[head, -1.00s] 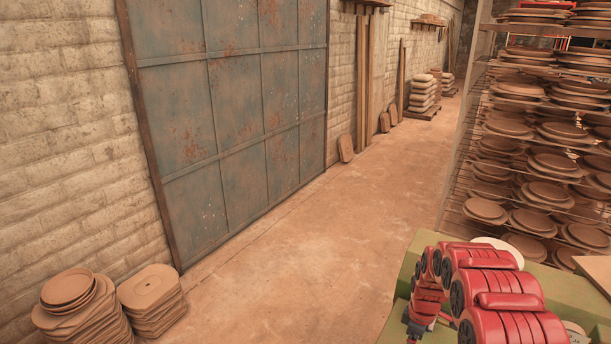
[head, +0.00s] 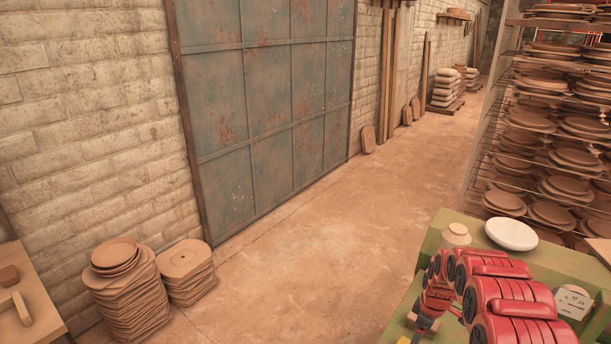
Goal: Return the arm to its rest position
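One of my arms, red with dark joint caps (head: 500,290), comes in from the lower right, so I take it as my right arm. It is bent over the green bench (head: 452,220), and its narrow wrist end points down at the bottom edge. Dark, blue and yellow bits show there, but no fingertips can be made out. My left arm and gripper are not in view. A white plate (head: 511,234) and a small pale round-topped piece (head: 456,236) are on the bench beyond the arm. A white label card (head: 573,302) stands right of the arm.
A rack of brown plates (head: 550,150) stands behind the bench. Stacks of brown plates (head: 127,290) and slabs (head: 187,272) are on the floor at left, beside a wooden table (head: 35,290). The floor (head: 330,250) between is clear.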

